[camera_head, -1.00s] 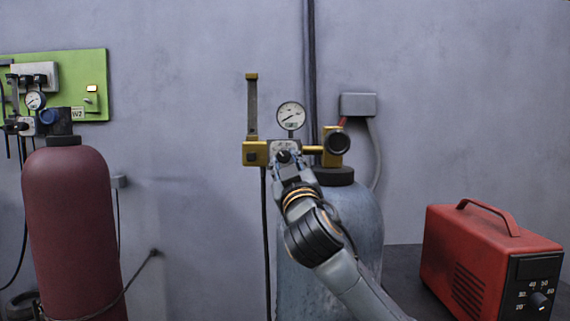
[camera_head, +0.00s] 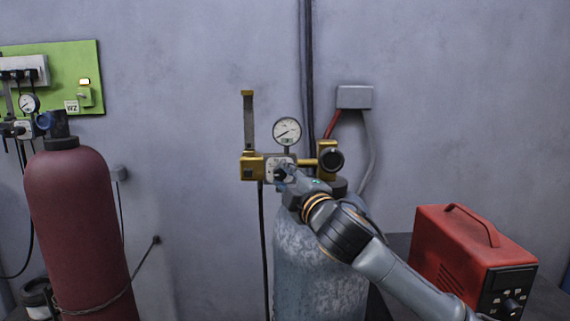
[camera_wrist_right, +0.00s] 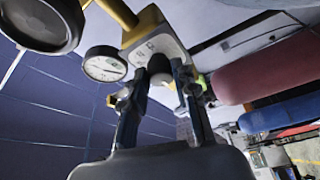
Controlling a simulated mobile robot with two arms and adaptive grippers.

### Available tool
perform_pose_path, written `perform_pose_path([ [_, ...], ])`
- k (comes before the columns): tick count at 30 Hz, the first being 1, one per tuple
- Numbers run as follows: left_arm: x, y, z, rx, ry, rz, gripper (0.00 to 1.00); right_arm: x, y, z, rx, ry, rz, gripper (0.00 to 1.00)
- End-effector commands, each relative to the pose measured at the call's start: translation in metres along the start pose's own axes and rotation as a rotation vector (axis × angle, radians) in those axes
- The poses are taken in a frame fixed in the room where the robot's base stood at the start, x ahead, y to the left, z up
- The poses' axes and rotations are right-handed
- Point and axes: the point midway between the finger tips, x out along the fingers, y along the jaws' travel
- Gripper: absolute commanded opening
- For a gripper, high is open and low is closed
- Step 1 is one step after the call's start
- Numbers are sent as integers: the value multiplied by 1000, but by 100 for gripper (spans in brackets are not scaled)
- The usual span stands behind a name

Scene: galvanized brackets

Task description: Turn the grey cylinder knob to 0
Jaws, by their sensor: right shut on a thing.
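The grey cylinder (camera_head: 315,265) stands against the wall in the middle of the head view, with a brass regulator (camera_head: 253,166) and a round gauge (camera_head: 287,131) above it. The grey cylinder knob (camera_wrist_right: 158,65) is dark and sits on the regulator's pale front plate (camera_wrist_right: 154,45). My right gripper (camera_head: 283,175) is at that plate; in the wrist view its two fingers (camera_wrist_right: 160,80) stand on either side of the knob, shut on it. The fingers hide most of the knob in the head view, and its pointer and scale cannot be read. My left gripper is not in view.
A dark red cylinder (camera_head: 80,225) stands at the left before a green panel (camera_head: 70,62). A red box (camera_head: 465,250) with a dial stands at the lower right. A black round knob (camera_head: 331,160) sits on the regulator's right end, close to my gripper.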

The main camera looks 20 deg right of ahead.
Motion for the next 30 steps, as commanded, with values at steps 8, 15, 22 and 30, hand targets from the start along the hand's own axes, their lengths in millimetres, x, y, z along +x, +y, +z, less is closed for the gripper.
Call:
perform_pose_path([
  [8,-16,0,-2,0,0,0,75,0,3,-1,-101,0,-41,0],
  [15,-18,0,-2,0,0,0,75,0,1,0,-128,0,-52,0],
  [22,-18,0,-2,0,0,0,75,0,1,0,-129,0,-53,0],
  [30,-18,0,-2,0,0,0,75,0,1,0,-128,0,-53,51],
])
